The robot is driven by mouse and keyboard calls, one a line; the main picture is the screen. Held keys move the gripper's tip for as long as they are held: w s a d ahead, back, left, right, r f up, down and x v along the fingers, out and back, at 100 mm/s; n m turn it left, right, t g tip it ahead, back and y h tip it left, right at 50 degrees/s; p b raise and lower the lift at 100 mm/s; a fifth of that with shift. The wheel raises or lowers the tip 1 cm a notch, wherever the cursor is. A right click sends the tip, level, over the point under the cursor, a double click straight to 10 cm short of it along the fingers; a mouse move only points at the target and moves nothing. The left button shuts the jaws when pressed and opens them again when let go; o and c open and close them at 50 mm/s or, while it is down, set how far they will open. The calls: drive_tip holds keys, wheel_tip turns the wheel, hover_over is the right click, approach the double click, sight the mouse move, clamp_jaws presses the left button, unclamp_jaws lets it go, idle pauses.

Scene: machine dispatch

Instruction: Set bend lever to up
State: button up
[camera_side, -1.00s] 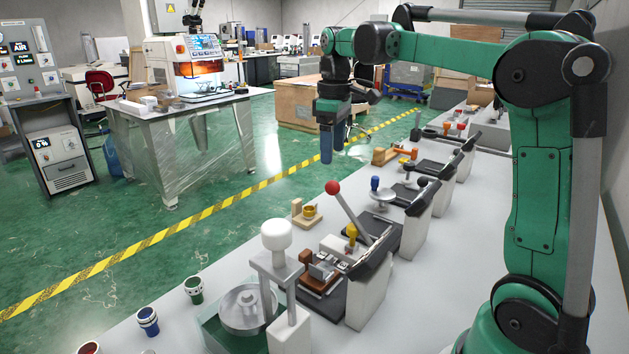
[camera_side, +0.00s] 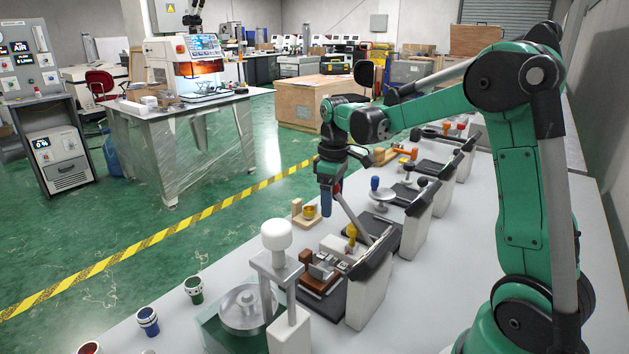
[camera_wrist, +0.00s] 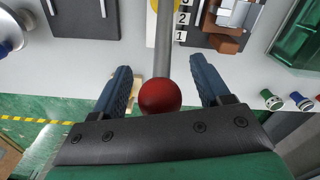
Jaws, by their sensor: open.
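The bend lever appears to be the grey rod (camera_side: 352,217) with a red ball knob, slanting up and left from its station. In the side view my gripper (camera_side: 326,208) is at the rod's upper end and mostly hides the knob. In the wrist view the red knob (camera_wrist: 159,97) sits between the two blue fingers of my gripper (camera_wrist: 163,80). Gaps show on both sides of the knob, so the fingers are open around it and apart from it. The rod also shows in the wrist view (camera_wrist: 164,40), running away past a strip of numbers.
A white-topped press (camera_side: 276,236) is nearer the camera. A blue-knobbed wheel (camera_side: 382,194) stands farther back. A small wooden stand (camera_side: 304,213) sits near the table's left edge.

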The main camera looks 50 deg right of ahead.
clamp_jaws()
idle(1.4)
